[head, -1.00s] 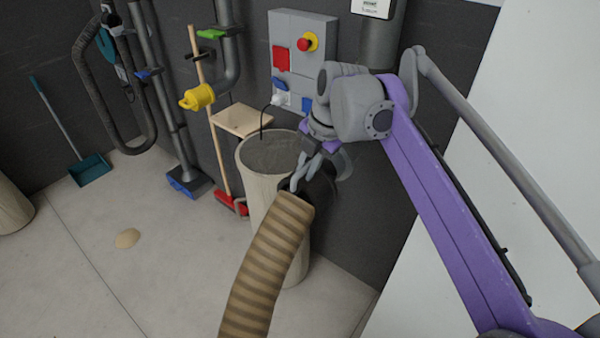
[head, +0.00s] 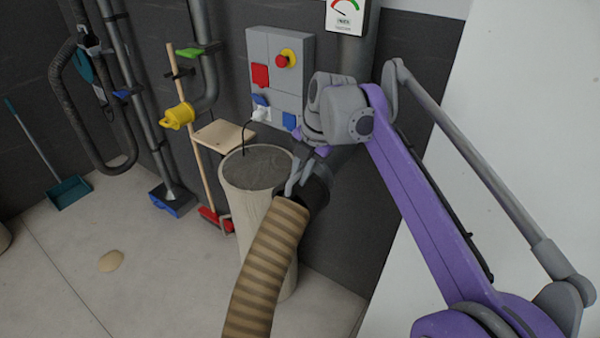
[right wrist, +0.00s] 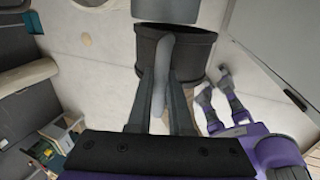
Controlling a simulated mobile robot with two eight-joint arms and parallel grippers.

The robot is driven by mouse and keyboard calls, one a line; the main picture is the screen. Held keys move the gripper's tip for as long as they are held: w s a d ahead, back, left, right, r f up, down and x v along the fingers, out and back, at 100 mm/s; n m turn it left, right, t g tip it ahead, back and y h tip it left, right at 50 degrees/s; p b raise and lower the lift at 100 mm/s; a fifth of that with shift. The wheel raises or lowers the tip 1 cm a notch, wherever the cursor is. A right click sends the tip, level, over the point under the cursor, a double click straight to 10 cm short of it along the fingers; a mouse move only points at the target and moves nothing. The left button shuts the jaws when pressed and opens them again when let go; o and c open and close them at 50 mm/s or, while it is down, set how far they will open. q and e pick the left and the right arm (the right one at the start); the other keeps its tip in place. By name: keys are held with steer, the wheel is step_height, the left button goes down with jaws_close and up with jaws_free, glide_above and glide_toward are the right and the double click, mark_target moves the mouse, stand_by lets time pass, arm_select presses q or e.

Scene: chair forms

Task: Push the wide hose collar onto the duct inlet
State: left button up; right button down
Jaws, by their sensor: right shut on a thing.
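My right gripper (head: 299,180) is shut on the wide hose collar (head: 318,190), a dark ring at the upper end of a tan ribbed hose (head: 265,265). A thick grey duct (head: 357,60) runs down the wall behind my right arm. A grey part (head: 348,160) shows just beyond the collar, perhaps the duct inlet. My wrist hides much of it, and I cannot tell whether the collar touches it. My left gripper is not in view.
A tall pale drum (head: 240,200) stands left of the collar, close to the hose. A control box (head: 263,50) and a small wooden shelf (head: 224,134) are on the wall. A broom, pipes and a yellow valve (head: 178,116) are further left. The front left floor is mostly clear.

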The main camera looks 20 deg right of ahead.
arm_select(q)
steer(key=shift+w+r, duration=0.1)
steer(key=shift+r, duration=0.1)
arm_select(e)
steer(key=shift+w+a+r, duration=0.15)
steer(key=shift+w+r, duration=0.05)
arm_select(q)
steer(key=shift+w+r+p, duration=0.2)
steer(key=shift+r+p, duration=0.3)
steer(key=shift+p, duration=0.05)
arm_select(e)
steer(key=shift+w+a+r, duration=0.2)
steer(key=shift+w+a, duration=0.2)
steer(key=shift+w, duration=0.15)
arm_select(q)
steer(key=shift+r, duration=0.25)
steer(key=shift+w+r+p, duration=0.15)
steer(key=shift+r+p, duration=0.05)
steer(key=shift+p, duration=0.1)
arm_select(e)
steer(key=shift+w+d, duration=0.2)
steer(key=shift+w, duration=0.05)
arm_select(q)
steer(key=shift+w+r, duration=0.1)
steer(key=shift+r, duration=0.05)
arm_select(e)
steer(key=shift+w+d, duration=0.2)
steer(key=shift+d, duration=0.05)
